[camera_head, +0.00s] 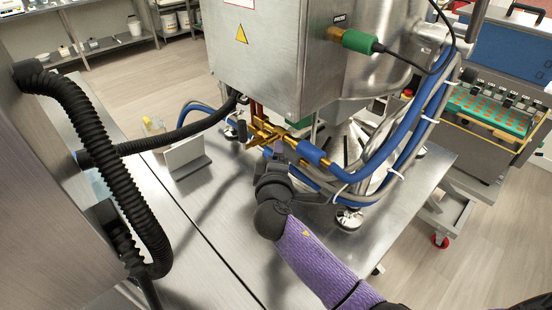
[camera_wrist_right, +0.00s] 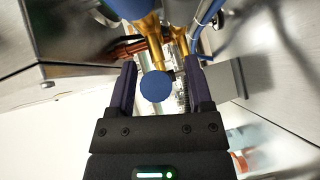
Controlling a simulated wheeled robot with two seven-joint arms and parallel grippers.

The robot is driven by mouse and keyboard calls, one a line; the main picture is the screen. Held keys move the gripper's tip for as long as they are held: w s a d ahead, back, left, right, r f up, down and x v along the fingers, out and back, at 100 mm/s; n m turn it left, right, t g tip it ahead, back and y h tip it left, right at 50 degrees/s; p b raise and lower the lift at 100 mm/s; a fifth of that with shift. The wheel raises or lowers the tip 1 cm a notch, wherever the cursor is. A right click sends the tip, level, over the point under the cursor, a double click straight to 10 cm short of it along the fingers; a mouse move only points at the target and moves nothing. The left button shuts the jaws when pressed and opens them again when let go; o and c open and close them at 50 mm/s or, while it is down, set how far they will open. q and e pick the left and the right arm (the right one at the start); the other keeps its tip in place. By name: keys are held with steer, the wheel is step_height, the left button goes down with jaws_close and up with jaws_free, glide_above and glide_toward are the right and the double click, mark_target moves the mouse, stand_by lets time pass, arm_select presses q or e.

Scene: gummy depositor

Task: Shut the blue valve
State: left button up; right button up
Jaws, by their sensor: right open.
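Brass valve fittings (camera_head: 265,132) sit under the steel housing, joined to blue hoses. In the right wrist view, a round blue piece (camera_wrist_right: 157,87), apparently the end of the blue valve's handle, lies between my right gripper's fingers. A brass stem (camera_wrist_right: 147,45) runs up behind it. My right gripper (camera_wrist_right: 160,72) is open, one finger on each side of the blue piece, with visible gaps. In the head view, my right gripper (camera_head: 273,163) is just below the brass fittings and partly hides them. I cannot tell the valve's position. My left gripper is not in view.
Blue hoses (camera_head: 400,135) curve close to the right of my gripper. A black corrugated hose (camera_head: 70,100) runs on the left. A small metal bracket (camera_head: 186,155) stands on the steel table (camera_head: 195,215). The table's front is mostly clear.

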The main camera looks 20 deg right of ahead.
jaws_close()
stand_by(0.5)
steer(key=shift+f, duration=0.1)
stand_by(0.8)
